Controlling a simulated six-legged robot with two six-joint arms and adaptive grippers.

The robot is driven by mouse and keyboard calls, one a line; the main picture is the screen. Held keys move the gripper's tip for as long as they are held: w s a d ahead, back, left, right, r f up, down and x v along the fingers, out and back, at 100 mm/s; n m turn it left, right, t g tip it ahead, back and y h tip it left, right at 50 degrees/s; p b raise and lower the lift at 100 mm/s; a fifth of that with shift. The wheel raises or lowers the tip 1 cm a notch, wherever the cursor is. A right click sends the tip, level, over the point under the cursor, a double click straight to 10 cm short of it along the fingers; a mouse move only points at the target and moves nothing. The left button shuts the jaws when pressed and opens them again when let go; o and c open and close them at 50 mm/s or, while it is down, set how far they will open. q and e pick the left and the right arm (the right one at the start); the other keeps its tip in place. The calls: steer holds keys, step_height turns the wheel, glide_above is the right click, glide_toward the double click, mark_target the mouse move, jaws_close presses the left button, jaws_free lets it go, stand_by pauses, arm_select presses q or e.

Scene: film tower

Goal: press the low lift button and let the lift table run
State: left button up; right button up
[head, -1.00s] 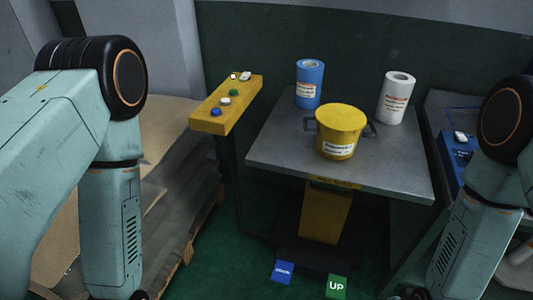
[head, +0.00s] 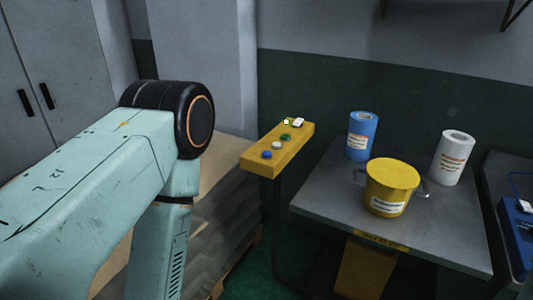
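The yellow button box (head: 255,164) stands on a dark post left of the lift table (head: 330,200). On its top are a blue button (head: 266,155), a white button (head: 277,144) and a green button (head: 286,137). A small pale round light (head: 286,121) and a white piece (head: 298,122) are at its far end. No label marks which button is the low one. The grey table carries a lidded yellow pot (head: 392,175), a blue roll (head: 363,136) and a white roll (head: 453,158). My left arm shows at the left, with its gripper below the frame. My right gripper is out of view.
A pallet stack with a brown top (head: 215,170) stands left of the button box. A blue box (head: 517,235) sits on a bench at the right edge. Grey cabinets (head: 60,80) stand at the back left. The air above the button box is clear.

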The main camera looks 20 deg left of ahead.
arm_select(q)
jaws_close()
stand_by(0.5)
steer(key=shift+w, duration=0.1)
stand_by(1.2)
